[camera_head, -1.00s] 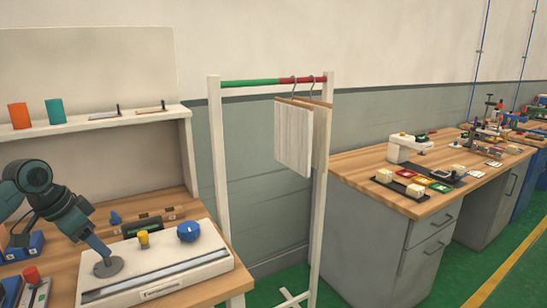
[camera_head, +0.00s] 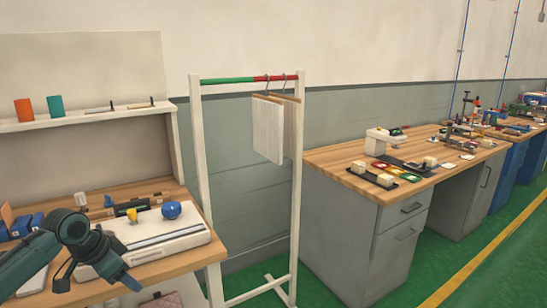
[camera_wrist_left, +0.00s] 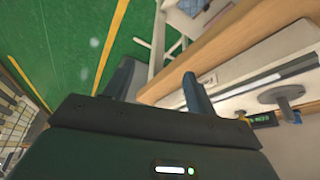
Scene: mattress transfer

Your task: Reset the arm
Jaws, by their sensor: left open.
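My left gripper (camera_head: 124,274) is at the lower left of the head view, over the front of the white bench device (camera_head: 160,236). The dark teal arm covers part of the device. In the left wrist view the two fingers (camera_wrist_left: 157,82) are apart with nothing between them. A grey disc on a post (camera_wrist_left: 281,93) stands on the device to the right of the fingers. My right gripper is in neither view.
A white rack (camera_head: 198,150) with hanging boards (camera_head: 268,128) stands right of the left bench (camera_head: 205,235). A second wooden bench (camera_head: 345,165) with small items is farther right. Orange (camera_head: 24,110) and teal (camera_head: 56,106) blocks stand on the shelf. Green floor (camera_head: 390,290) is clear at lower right.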

